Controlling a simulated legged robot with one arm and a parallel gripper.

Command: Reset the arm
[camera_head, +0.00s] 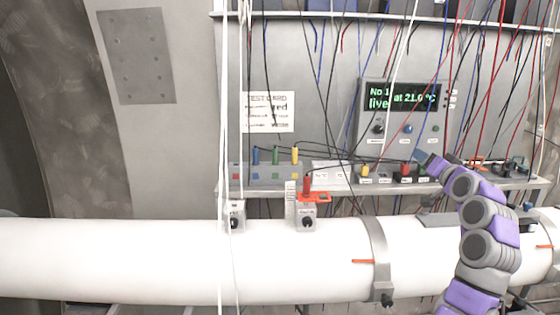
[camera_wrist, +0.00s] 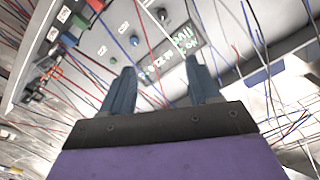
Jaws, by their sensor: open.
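My purple and grey arm rises at the right of the head view, in front of the white pipe (camera_head: 150,262). My gripper (camera_head: 422,157) is at its upper end, pointing left towards the shelf of plugs and sockets, below the display box (camera_head: 402,112). In the wrist view my gripper (camera_wrist: 163,92) shows two blue-grey fingers set well apart with nothing between them. Beyond the fingers are the display box (camera_wrist: 165,52), seen tilted, and hanging wires. In the head view the fingers are small and partly merge with the wires behind.
A shelf (camera_head: 265,185) carries blue, green and yellow plugs and sockets. A red-handled valve (camera_head: 307,196) stands on the pipe. White cords (camera_head: 223,130) hang in front at centre left. Many loose wires hang around my gripper. The test card (camera_head: 268,112) is on the wall.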

